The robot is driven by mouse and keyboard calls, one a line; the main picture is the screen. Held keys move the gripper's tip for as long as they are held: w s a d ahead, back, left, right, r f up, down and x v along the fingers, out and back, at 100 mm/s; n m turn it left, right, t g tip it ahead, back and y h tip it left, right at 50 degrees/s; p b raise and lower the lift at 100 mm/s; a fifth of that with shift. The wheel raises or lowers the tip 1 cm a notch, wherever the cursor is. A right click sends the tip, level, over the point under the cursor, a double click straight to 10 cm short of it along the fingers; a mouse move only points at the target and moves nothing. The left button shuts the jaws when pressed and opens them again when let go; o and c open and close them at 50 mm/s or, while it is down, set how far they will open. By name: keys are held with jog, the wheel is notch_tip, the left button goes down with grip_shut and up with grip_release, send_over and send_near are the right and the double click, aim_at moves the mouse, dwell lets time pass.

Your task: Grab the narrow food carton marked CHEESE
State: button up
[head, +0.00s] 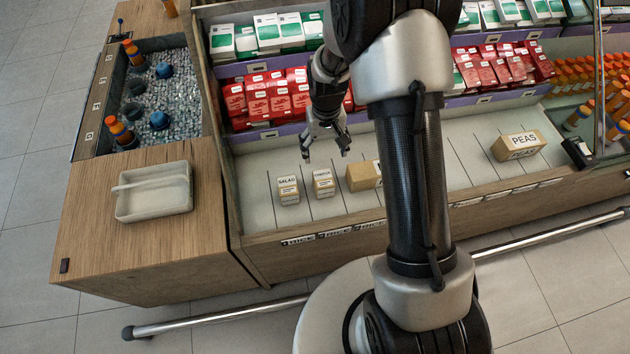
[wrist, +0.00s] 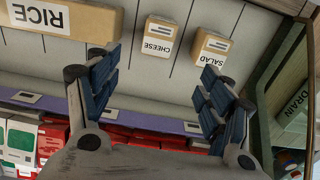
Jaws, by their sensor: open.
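The narrow carton marked CHEESE (wrist: 158,37) stands on the pale shelf in the wrist view, ahead of and between my fingertips. In the head view it is the small tan carton (head: 324,184) with a white label, just right of the SALAD carton (head: 288,190). My gripper (head: 325,155) is above the shelf, behind the CHEESE carton as seen from the head. In the wrist view its blue-padded fingers (wrist: 158,68) are spread apart with nothing between them, and no finger touches a carton.
The SALAD carton (wrist: 211,46) is close beside CHEESE. A wider RICE carton (wrist: 100,22) lies on its other side, partly hidden by my arm in the head view. A PEAS carton (head: 518,145) stands farther right. Red packs (head: 265,97) line the raised shelf behind.

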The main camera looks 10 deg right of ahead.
aim_at(324, 178)
notch_tip(324, 178, down, 17)
jog(key=b, duration=0.5)
jog(key=shift+d+r+b, duration=0.1)
jog(key=shift+r+b, duration=0.1)
jog(key=shift+b, duration=0.1)
jog(key=shift+c, duration=0.5)
jog(key=c, duration=1.1)
